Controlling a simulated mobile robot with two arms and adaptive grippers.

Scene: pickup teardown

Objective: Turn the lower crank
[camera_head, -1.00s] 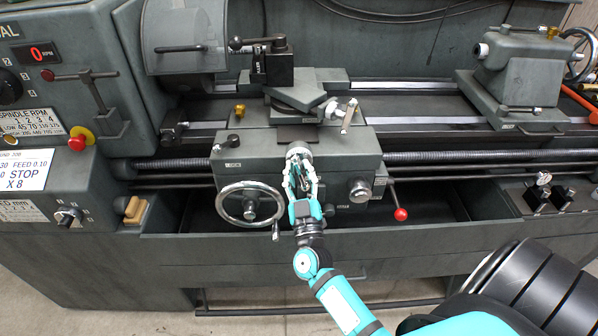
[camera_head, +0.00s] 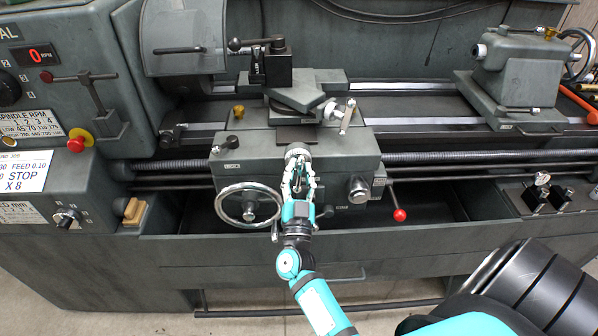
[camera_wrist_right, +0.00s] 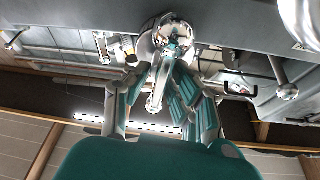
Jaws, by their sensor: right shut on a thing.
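The lower crank (camera_head: 298,151) is a bright metal hub with a short arm on the front of the lathe carriage. My right gripper (camera_head: 299,174) reaches up to it from below, its fingers shut on the crank's handle just under the hub. In the right wrist view the shiny hub (camera_wrist_right: 172,35) is above, and the metal handle (camera_wrist_right: 156,92) hangs down between the fingers of the right gripper (camera_wrist_right: 160,80). The fingers partly hide the handle in the head view. My left gripper is out of view.
The upper crank (camera_head: 347,115) stands close above and to the right. A large handwheel (camera_head: 249,204) is just left of my gripper. A knob (camera_head: 359,189) and a red-tipped lever (camera_head: 399,214) are to the right. The chip tray's front wall (camera_head: 400,245) runs below.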

